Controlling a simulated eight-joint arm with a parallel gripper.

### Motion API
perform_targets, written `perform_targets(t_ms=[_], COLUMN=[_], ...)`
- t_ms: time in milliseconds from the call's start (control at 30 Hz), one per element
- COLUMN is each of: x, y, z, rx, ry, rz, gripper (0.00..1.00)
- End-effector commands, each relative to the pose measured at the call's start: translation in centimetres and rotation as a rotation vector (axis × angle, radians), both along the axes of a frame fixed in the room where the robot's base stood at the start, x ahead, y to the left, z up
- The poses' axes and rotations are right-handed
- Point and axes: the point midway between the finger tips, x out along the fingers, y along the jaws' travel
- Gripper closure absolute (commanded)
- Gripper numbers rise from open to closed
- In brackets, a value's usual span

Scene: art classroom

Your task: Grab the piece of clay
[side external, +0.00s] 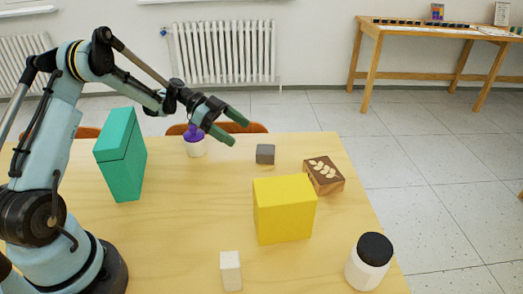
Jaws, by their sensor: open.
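A small dark grey block (265,154), which looks like the piece of clay, sits on the far part of the wooden table. My gripper (240,132) has two green fingers, spread apart with nothing between them. It is above the table, up and to the left of the grey block in the picture, and does not appear to touch it. A small white upright block (230,271) stands at the near edge; I cannot tell what it is made of.
A yellow box (284,210) stands in front of the grey block. A wooden box with a leaf pattern (324,177) is to its right. A purple-topped white jar (195,146), a teal box (120,155) and a black-lidded jar (369,261) also stand on the table (180,235).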

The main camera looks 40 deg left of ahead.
Motion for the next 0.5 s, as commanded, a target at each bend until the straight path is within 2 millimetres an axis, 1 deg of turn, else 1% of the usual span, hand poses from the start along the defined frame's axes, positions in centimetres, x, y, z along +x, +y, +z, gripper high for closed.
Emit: perform_targets(t_ms=[33, 100, 200, 433, 500], x=[0.3, 0.7, 1.1, 1.5, 1.7], y=[-0.9, -1.8, -2.7, -3.7, -4.3], z=[-0.4, -1.0, -1.5, -2.1, -2.3], rx=[0.000, 0.000, 0.001, 0.001, 0.001], ry=[0.000, 0.000, 0.001, 0.001, 0.001], rz=[-0.004, -0.004, -0.002, 0.000, -0.002], gripper=[0.06, 0.06, 0.06, 0.06, 0.06])
